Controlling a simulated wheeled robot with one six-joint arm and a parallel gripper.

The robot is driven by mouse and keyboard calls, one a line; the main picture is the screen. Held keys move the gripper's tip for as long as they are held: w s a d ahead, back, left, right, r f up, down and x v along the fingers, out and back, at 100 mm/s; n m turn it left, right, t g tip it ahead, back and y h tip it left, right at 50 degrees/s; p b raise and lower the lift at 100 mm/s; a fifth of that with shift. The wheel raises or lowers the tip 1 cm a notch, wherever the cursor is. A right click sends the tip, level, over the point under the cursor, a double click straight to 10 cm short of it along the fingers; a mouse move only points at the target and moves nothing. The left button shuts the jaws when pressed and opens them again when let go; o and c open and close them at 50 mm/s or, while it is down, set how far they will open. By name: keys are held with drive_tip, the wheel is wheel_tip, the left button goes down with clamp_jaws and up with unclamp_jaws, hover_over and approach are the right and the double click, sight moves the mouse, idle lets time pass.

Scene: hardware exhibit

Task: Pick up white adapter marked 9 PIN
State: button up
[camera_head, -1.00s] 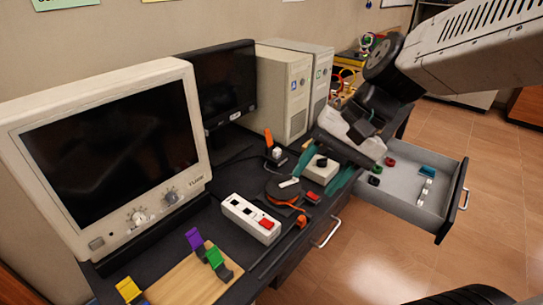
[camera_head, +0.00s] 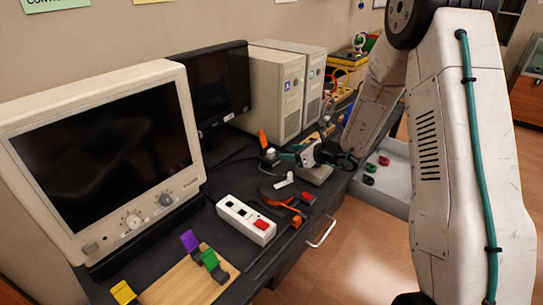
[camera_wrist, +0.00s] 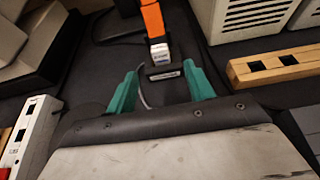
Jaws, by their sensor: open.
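A small white adapter (camera_wrist: 159,52) with dark lettering too small to read stands at the near end of an orange piece (camera_wrist: 153,20) in the wrist view. In the head view the white adapter (camera_head: 271,154) is on the black desk beside the upright orange piece (camera_head: 262,139). My gripper (camera_wrist: 161,72) is open, its teal fingers spread to either side, with the adapter just beyond the fingertips and roughly centred. A black piece with a pale label (camera_wrist: 165,72) lies in front of the adapter, between the fingertips. My gripper (camera_head: 287,154) also shows in the head view.
Computer towers (camera_head: 275,85) stand behind. A white socket strip (camera_head: 246,219) and an orange-and-black disc (camera_head: 278,190) lie nearer on the desk. A wooden block with dark holes (camera_wrist: 280,65) is at right in the wrist view. An open drawer (camera_head: 397,190) holds small coloured parts.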

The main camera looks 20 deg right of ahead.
sight(273, 152)
drive_tip(key=x, duration=0.7)
drive_tip(key=shift+w+a, duration=0.15)
drive_tip(key=c, duration=1.1)
